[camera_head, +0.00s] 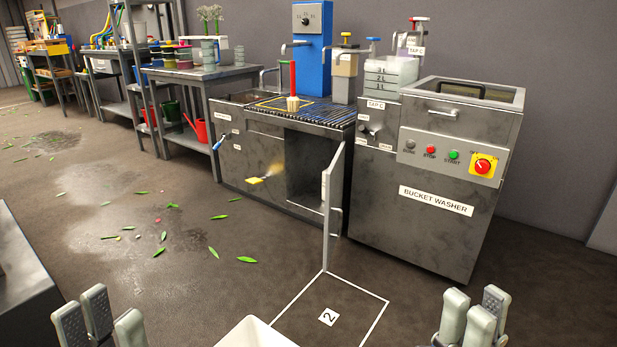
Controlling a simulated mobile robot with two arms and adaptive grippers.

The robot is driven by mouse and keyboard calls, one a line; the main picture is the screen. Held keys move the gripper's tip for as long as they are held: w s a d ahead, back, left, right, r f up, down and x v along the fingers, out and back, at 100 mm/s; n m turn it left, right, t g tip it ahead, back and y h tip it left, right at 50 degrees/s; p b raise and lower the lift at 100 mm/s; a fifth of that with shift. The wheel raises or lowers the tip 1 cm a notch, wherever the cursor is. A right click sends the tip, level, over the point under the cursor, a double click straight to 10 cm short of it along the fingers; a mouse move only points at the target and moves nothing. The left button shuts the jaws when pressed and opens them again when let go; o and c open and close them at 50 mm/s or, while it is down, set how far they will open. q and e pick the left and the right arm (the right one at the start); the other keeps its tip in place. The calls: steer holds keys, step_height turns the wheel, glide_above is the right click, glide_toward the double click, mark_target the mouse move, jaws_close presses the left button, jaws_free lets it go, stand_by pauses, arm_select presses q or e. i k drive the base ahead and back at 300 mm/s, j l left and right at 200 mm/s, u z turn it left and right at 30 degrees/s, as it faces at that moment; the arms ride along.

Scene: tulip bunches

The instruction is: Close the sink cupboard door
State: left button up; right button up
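The sink cupboard door (333,200) stands open, seen nearly edge-on. It juts out toward me from the right side of the dark cupboard opening (306,170), under the sink unit (250,145). A small handle (338,212) shows on its right side. My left gripper (98,318) is at the bottom left, fingers spread and empty. My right gripper (474,316) is at the bottom right, fingers apart and empty. Both are well apart from the door, and their lower parts are cut off by the picture edge.
The bucket washer (445,165) stands right of the door. A white container (255,335) is at the bottom middle, before a floor square (328,316) marked 2. Loose leaves (213,252) and wet patches lie on the open floor at left. A dark block (25,270) is at the left edge.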

mark_target(335, 172)
steer(key=i+l+u, duration=0.25)
steer(key=u, duration=0.2)
steer(key=i+l+u, duration=0.2)
steer(key=l+u, duration=0.2)
steer(key=i+l, duration=0.15)
steer(key=l, duration=0.2)
steer(key=i+l+u, duration=0.1)
steer(key=l, duration=0.25)
steer(key=i+l, duration=0.15)
steer(key=l, duration=0.25)
steer(key=i+l, duration=0.15)
steer(key=l, duration=0.2)
steer(key=i+l+u, duration=0.1)
steer(key=l, duration=0.3)
